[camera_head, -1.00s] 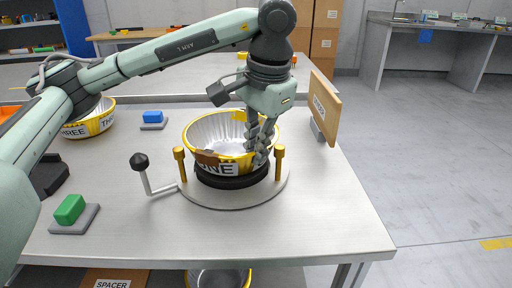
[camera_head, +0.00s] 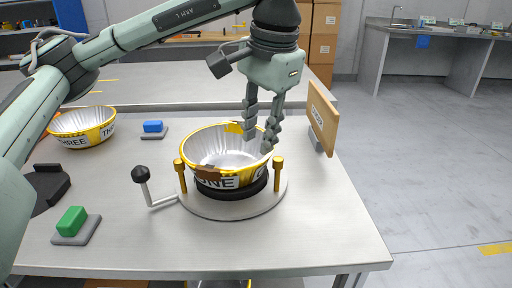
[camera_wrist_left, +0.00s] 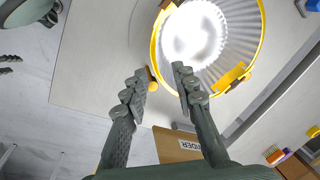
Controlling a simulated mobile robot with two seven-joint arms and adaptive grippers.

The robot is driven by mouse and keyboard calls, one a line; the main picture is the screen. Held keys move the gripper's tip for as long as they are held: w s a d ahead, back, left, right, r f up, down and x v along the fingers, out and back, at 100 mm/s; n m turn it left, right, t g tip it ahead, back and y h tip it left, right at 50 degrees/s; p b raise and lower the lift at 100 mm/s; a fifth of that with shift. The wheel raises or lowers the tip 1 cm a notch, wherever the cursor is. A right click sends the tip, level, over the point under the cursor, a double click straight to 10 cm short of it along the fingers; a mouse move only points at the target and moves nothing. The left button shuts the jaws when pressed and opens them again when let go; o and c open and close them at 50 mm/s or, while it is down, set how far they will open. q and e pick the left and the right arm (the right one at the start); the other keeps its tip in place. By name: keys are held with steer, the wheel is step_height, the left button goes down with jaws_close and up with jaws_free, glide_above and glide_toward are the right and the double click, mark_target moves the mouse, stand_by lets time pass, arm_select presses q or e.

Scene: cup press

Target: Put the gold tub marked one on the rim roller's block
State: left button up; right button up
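The gold tub marked ONE (camera_head: 227,182), with a pleated silver inside, sits on the black round block (camera_head: 232,191) of the rim roller (camera_head: 215,209). It looks roughly upright, between two gold posts; the roller's crank (camera_head: 148,186) is at the left. A brown patch and a yellow patch show on its rim. My left gripper (camera_head: 259,143) is above the tub's right side, open and empty. In the left wrist view its fingers (camera_wrist_left: 160,90) are apart near the tub's rim (camera_wrist_left: 262,35). Dark finger-like parts (camera_wrist_left: 8,64) at that view's left edge may be my right gripper; their opening is unclear.
A gold tub marked THREE (camera_head: 84,128) stands at the back left. A blue block (camera_head: 153,127) and a green block (camera_head: 72,220) sit on grey pads. An upright wooden board (camera_head: 322,118) stands at the right. The table's front right is clear.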

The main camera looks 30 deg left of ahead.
arm_select(q)
steer(key=p+v, duration=0.1)
steer(key=v, duration=0.4)
steer(key=shift+r, duration=0.2)
arm_select(e)
steer(key=x, duration=0.3)
steer(key=shift+s+a+f, duration=0.15)
steer(key=shift+s+a, duration=0.1)
steer(key=shift+a, duration=0.05)
